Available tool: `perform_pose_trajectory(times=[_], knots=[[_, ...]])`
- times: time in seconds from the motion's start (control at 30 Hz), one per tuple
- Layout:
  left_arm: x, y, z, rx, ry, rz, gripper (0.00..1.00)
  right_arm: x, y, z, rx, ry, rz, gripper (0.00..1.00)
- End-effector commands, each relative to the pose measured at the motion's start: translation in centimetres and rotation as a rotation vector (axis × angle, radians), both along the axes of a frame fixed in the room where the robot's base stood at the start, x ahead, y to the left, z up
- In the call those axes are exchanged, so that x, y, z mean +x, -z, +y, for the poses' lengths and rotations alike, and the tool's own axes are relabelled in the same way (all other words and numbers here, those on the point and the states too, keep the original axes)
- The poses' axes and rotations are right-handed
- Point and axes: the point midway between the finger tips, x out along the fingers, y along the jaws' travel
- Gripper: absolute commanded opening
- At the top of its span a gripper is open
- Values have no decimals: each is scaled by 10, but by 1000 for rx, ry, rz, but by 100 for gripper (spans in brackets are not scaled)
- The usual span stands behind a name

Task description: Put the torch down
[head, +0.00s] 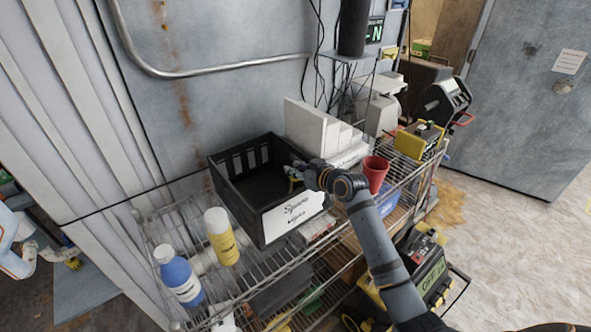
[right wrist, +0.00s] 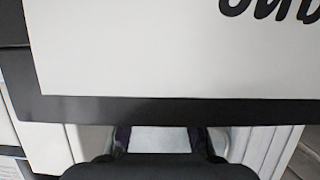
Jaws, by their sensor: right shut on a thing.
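My right gripper (head: 293,175) is at the inner right side of a black crate (head: 232,213), close to its rim. It is shut on the torch, which the fingers and wrist hide almost wholly, so I cannot tell its shape or whether it touches the crate. My left gripper is not in view.
A yellow bottle (head: 221,237) and a blue bottle (head: 179,277) stand left of the crate on the wire shelf (head: 195,215). White stepped boxes (head: 318,130) stand behind it. A red cup (head: 375,174) is close to my right forearm.

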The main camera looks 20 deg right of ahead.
Motion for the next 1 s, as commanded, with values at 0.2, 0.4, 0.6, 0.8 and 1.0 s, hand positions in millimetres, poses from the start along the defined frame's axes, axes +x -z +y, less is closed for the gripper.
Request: perform_pose_trajectory(times=[0.2,0.4,0.6,0.8,1.0], knots=[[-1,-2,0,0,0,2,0,0,6,0,0,1,-5,0],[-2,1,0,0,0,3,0,0,10,0,0,1,-4,0],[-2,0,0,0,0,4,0,0,9,0,-1,1,-2,48],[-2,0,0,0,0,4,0,0,9,0,-1,1,-2,48],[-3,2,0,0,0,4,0,-11,5,-5,-4,2,-4,48]])
